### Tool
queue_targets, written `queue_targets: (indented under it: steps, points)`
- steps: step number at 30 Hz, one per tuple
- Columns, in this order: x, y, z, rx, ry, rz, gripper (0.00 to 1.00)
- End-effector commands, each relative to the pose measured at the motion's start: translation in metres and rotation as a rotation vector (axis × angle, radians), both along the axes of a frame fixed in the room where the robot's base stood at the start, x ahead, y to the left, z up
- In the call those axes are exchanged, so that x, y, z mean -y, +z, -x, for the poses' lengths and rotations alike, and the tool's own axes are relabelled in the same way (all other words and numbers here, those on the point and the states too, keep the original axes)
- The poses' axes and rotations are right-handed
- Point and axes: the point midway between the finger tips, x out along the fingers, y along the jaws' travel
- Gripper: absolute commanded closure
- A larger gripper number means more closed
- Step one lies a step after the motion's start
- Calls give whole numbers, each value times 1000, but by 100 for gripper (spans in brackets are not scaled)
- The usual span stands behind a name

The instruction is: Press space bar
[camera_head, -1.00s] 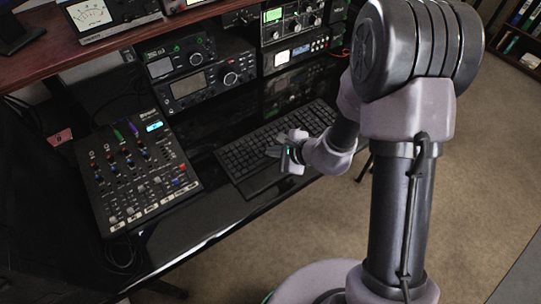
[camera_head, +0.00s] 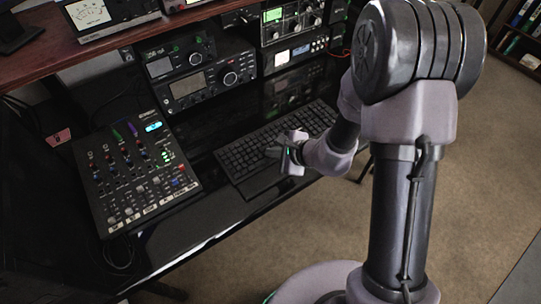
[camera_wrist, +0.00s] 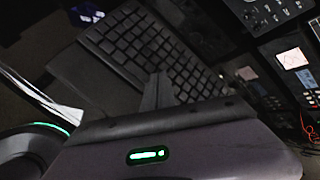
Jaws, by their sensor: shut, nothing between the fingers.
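A black keyboard (camera_head: 247,155) lies on the glossy black desk, and it also fills the upper middle of the wrist view (camera_wrist: 135,48). Its space bar lies on the front edge side and is too dark to pick out clearly. My gripper (camera_head: 274,151) is over the front right part of the keyboard in the head view. In the wrist view the dark fingers (camera_wrist: 158,88) are shut with nothing between them and point at the near rows of keys. I cannot tell whether the fingertips touch a key.
A mixer (camera_head: 135,172) with sliders sits left of the keyboard. Radio units (camera_head: 207,80) stand behind it under a wooden shelf (camera_head: 75,50). A dark wrist rest (camera_head: 258,182) runs along the keyboard's front, near the desk edge.

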Motion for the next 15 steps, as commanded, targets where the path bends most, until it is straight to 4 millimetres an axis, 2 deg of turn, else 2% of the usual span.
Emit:
queue_targets:
  steps: [7,15]
  points:
    - [0,14,0,0,0,0,100]
    - [0,14,0,0,0,0,100]
